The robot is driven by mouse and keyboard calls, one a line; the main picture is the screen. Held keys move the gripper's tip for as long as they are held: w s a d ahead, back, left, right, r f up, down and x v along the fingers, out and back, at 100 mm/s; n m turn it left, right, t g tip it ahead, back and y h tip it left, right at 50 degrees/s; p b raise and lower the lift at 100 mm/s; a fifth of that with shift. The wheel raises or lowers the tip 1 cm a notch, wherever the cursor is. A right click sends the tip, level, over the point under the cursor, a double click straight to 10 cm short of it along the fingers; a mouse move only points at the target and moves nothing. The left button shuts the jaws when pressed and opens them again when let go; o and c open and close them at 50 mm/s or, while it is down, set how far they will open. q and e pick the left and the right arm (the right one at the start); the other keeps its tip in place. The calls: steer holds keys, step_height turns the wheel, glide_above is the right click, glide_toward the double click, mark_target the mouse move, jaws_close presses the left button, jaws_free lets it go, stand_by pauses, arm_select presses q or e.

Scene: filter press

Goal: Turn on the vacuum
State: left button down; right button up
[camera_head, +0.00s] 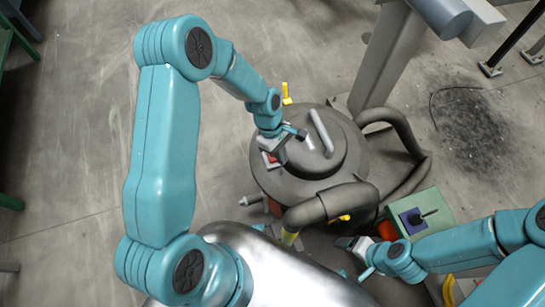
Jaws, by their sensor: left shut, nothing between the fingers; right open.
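The vacuum (340,158) is a dark grey round canister in the middle of the head view, with a light grey bar handle (321,132) on its lid. A small red part (271,158), perhaps its switch, shows at the left side of the lid. My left gripper (284,146) is shut and empty, over the lid right beside this red part. Whether it touches the part cannot be told. My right gripper (352,243) is open, low in front of the vacuum and clear of the lid.
A thick hose (330,203) curves around the vacuum's front, and another (395,125) leaves on its right. A green box (432,213) with a blue part and black lever stands at right, near my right arm. Dark debris (480,130) lies on the floor.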

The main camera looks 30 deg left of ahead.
mark_target(273, 159)
arm_select(q)
steer(key=w+a+r+n+g+b, duration=0.1)
steer(key=w+a+r+n+b, duration=0.3)
steer(key=n, duration=0.7)
steer(key=w+a+r, duration=0.2)
steer(key=a, duration=0.2)
steer(key=shift+y, duration=0.4)
steer(key=shift+r, duration=0.1)
steer(key=b+x, duration=0.1)
steer(key=x, duration=0.8)
steer(key=b+x, duration=0.1)
steer(key=x, duration=0.4)
steer(key=shift+s+b, duration=0.35)
